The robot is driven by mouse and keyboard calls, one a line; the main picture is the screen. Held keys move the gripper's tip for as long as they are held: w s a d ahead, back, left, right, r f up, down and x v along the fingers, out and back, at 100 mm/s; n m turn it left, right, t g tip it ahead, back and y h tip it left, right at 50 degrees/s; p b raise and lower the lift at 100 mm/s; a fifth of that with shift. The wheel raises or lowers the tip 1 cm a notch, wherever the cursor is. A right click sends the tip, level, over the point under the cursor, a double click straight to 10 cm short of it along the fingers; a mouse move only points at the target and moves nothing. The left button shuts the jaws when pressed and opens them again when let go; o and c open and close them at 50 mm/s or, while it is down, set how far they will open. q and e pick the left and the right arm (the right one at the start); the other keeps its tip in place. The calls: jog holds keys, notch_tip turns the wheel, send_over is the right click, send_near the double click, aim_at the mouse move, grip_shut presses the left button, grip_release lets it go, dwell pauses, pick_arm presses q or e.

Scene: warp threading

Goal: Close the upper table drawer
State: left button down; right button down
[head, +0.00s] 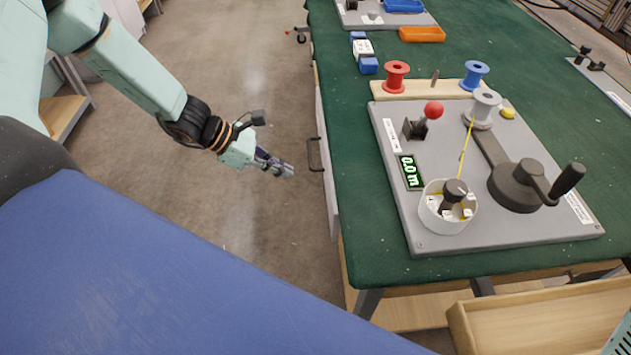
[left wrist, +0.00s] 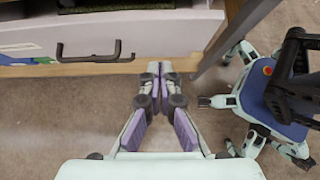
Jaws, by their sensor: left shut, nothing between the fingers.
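The upper table drawer shows as a pale front (head: 331,190) along the left side of the green-topped table, with a dark bar handle (head: 315,154). My right gripper is not seen.
The green tabletop (head: 355,225) holds a grey winding board (head: 500,232) with spools, a crank and a white cup. An open wooden tray or drawer (head: 540,325) is at the lower right. The floor left of the table is clear. A table leg (left wrist: 235,35) stands right of the drawer.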

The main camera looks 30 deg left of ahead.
aim_at(329, 183)
pick_arm(q)
jog(key=shift+w+d+f+b, duration=0.55)
jog(key=shift+w+d+b, duration=0.1)
jog(key=shift+d, duration=0.45)
jog(key=shift+w+d+f+b, duration=0.55)
jog(key=shift+w+d+b, duration=0.1)
jog(key=shift+d, duration=0.4)
jog(key=shift+w+d+f+b, duration=0.55)
jog(key=shift+w+d+b, duration=0.1)
jog(key=shift+d, duration=0.45)
